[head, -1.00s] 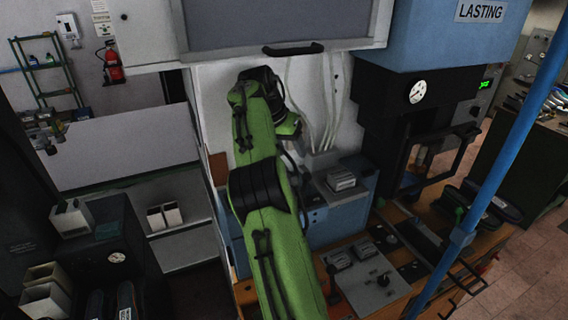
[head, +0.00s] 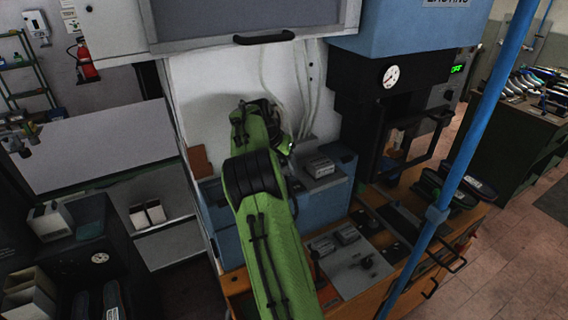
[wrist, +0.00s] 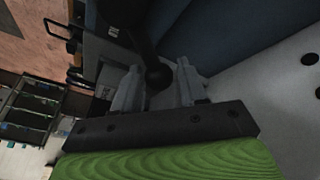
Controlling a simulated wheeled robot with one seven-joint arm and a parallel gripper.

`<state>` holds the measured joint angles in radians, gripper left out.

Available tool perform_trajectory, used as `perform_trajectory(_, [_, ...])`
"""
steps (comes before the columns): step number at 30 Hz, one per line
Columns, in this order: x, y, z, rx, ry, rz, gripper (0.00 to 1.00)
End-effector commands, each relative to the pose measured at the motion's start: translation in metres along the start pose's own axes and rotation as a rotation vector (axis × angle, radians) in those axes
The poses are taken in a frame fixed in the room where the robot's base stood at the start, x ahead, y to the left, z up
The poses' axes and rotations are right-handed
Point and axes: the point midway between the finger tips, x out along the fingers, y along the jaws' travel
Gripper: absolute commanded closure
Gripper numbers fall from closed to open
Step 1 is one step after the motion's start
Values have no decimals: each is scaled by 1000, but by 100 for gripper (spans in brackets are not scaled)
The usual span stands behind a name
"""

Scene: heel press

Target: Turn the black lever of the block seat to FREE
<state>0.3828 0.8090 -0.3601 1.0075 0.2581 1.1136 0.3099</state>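In the wrist view, a black lever (wrist: 142,36) with a round knob (wrist: 158,76) comes down from the top of the picture. My gripper (wrist: 158,82) has its two light grey fingers apart, one on each side of the knob. A gap shows on the left of the knob; the right finger is close to it, and I cannot tell whether it touches. No FREE marking is readable. In the head view, my green arm reaches to the blue machine, and my fingers and the lever are hidden behind it.
A grey control panel (head: 352,262) is at the right of my arm. A black press with a gauge (head: 390,76) and a blue pole (head: 478,145) stand farther right. A cabinet with a black handle (head: 264,38) is above. A white wall (wrist: 270,85) lies right of my fingers.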

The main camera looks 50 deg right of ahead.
Motion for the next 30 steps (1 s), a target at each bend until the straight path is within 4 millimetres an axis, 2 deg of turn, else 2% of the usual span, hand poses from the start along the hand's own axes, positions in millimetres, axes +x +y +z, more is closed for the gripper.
perform_trajectory(1, [0,0,0,0,0,0,66])
perform_trajectory(8, [0,0,0,0,0,0,100])
perform_trajectory(20, [-1,-1,0,-23,6,-12,100])
perform_trajectory(30, [-3,-8,2,-204,47,-89,100])
